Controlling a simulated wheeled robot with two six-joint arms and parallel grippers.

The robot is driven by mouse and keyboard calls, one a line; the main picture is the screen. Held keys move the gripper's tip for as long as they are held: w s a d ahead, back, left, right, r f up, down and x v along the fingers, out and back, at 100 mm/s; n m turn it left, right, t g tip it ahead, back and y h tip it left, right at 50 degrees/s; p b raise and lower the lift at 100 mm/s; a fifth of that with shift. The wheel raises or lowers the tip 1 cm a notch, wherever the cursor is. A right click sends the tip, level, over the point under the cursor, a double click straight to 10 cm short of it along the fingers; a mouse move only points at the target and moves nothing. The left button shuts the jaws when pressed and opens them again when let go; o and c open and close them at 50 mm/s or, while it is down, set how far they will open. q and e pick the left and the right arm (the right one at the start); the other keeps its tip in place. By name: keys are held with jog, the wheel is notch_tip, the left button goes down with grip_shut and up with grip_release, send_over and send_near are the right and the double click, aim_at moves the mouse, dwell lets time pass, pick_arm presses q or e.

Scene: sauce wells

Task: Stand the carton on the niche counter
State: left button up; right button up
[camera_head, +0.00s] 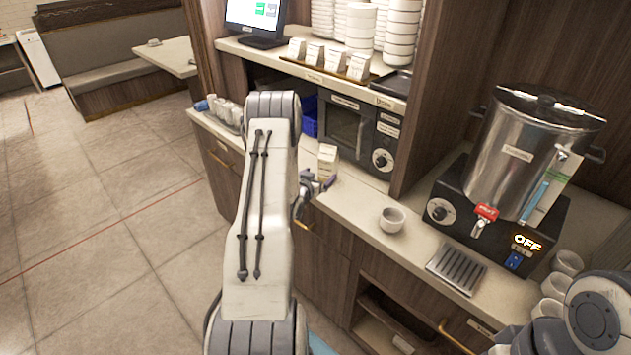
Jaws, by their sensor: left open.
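A small cream-coloured carton (327,160) stands upright on the counter (345,199) in front of the microwave, in the head view. My left gripper (325,184) is just in front of the carton, low at the counter's front edge. Its jaws are open, and part of it is hidden behind my left arm. I cannot tell whether a finger touches the carton. My right arm shows at the lower right corner, but its gripper is not in view.
The microwave (350,130) sits behind. A shelf above holds stacked bowls (400,35) and small cartons.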

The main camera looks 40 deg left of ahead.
pick_arm(q)
jog(key=shift+v, duration=1.4)
jog(key=w+d+r+m+g+h, duration=0.1)
jog(key=w+d+r+h, duration=0.15)
jog(key=d, duration=0.45)
jog(key=w+d+r+m+g+h, duration=0.1)
jog(key=w+d+r+m, duration=0.15)
jog(key=d, duration=0.55)
jog(key=s+d+r+m+g+h, duration=0.1)
jog(key=s+d+r+g, duration=0.1)
jog(key=d, duration=0.5)
jog(key=s+d+r+g, duration=0.1)
jog(key=s+d+r, duration=0.15)
jog(key=d, duration=0.45)
jog(key=s+d+r+m+g+h, duration=0.1)
jog(key=s+d+r+m+g, duration=0.25)
jog(key=s+d, duration=0.85)
jog(key=s+d+r+m+g, duration=0.1)
jog(key=s+d+g, duration=0.1)
jog(key=s, duration=0.9)
jog(key=s+d+r+m+g, duration=0.1)
jog(key=s+d+g, duration=0.1)
jog(key=s, duration=0.9)
jog(key=shift+m+g, duration=0.4)
jog(key=shift+g, duration=0.25)
